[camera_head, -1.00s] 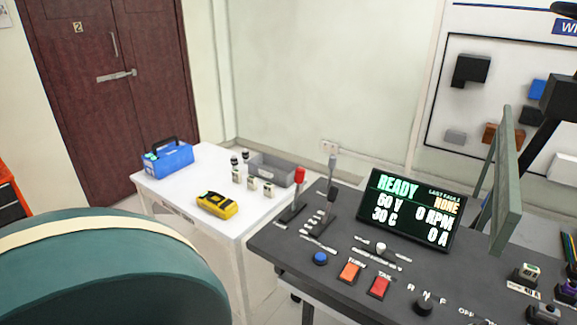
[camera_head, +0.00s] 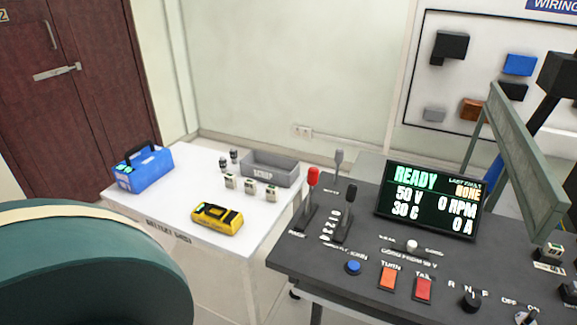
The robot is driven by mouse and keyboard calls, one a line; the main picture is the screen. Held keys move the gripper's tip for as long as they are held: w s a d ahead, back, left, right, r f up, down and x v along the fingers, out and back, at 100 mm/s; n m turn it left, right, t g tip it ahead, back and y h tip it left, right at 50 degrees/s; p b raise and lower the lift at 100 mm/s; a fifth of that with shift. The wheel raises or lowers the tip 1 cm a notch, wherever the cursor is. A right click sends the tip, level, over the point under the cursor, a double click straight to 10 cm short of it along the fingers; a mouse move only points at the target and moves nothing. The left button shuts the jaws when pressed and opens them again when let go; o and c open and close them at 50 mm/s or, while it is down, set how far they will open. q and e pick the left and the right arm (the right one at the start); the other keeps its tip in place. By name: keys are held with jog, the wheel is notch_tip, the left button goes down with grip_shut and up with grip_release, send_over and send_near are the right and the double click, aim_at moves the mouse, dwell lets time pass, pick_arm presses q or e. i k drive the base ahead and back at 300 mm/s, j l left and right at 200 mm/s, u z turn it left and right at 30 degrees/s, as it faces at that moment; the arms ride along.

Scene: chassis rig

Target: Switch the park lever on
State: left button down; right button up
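Three upright levers stand at the left end of the dark console (camera_head: 325,262). One has a red knob (camera_head: 313,178); a small label at its base is too blurred to read for certain, but it may say park. To its right is a lever with a black knob (camera_head: 350,193), with a column of marks beside it. Behind them stands a lever with a grey tip (camera_head: 339,158). I cannot tell which setting the red lever is in. Neither of my grippers is in view, and nothing touches the levers.
A display (camera_head: 432,203) reading READY, buttons and knobs are on the console. A white table (camera_head: 180,222) to the left holds a blue toolbox (camera_head: 143,172), yellow meter (camera_head: 217,219) and grey bin (camera_head: 270,168). A teal rounded object (camera_head: 90,270) fills the lower left.

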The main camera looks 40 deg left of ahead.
aim_at(313, 172)
jog(key=k+j, duration=0.1)
jog(key=j, duration=0.6)
jog(key=k+j, duration=0.1)
jog(key=j, duration=0.65)
